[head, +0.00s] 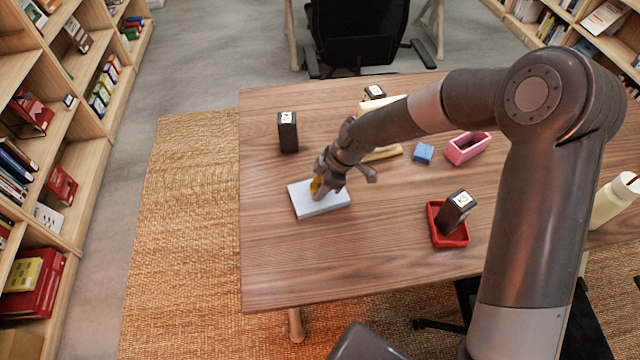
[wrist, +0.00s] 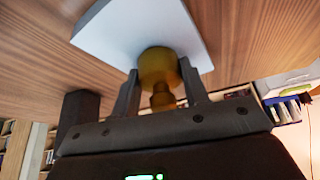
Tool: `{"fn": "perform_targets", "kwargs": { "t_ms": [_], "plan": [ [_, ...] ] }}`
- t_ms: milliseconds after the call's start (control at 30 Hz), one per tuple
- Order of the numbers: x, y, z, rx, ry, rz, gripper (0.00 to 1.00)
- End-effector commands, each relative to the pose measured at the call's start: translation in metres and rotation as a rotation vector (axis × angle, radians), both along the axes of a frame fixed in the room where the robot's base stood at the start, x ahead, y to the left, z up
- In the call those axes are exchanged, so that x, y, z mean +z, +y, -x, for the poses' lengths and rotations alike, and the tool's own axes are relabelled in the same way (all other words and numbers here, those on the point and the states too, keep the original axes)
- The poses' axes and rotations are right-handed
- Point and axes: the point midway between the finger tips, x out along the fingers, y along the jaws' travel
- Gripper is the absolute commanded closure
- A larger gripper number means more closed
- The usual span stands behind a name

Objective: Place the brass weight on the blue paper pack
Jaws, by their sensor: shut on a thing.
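The brass weight (wrist: 158,68) is a yellow knobbed cylinder between the fingers of my gripper (wrist: 160,90) in the wrist view. In the head view my gripper (head: 321,190) is over the pale blue paper pack (head: 322,206), with the brass weight (head: 315,186) partly hidden by the fingers. The pack lies flat on the table near its left side, and its pale face also shows in the wrist view (wrist: 130,28). The weight is at or just above the pack; I cannot tell whether they touch. My gripper is shut on the weight.
On the wooden table (head: 275,255), a black block (head: 288,133) stands behind the pack. A red tray (head: 437,232) with another black block (head: 457,208) is to the right. A blue block (head: 424,153) and pink box (head: 466,149) are farther back. The front left is clear.

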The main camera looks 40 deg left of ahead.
Motion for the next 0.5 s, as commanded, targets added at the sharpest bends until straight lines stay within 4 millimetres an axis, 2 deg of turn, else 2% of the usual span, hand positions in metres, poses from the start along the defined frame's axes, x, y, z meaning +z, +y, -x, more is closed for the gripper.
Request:
{"fn": "perform_targets", "kwargs": {
  "t_ms": [100,133,400,500],
  "plan": [
    [-0.0021,0.0003,-0.0001,0.000,0.001,-0.001,1.00],
    [-0.0030,-0.0001,-0.0001,-0.001,0.001,0.001,0.58],
    [-0.0025,-0.0001,-0.0001,0.000,0.000,0.000,0.37],
    [-0.0024,-0.0001,-0.0001,0.000,0.000,0.000,0.37]
  ]
}}
